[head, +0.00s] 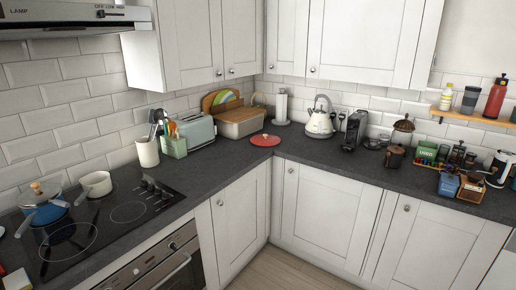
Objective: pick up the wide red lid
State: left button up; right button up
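The wide red lid (265,140) lies flat on the dark worktop in the corner of the kitchen, in the head view. It is a round disc with a small knob on top. It lies in front of the bread bin and close to the worktop's inner front edge, with nothing on it. Neither of my grippers shows in the head view.
A bread bin (240,122) and a paper towel roll (282,106) stand behind the lid. A white kettle (320,118) is to its right, a toaster (195,130) to its left. A hob (95,222) with pans is at left. Worktop around the lid is clear.

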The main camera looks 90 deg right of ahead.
aim_at(266, 140)
jog(key=z, duration=3)
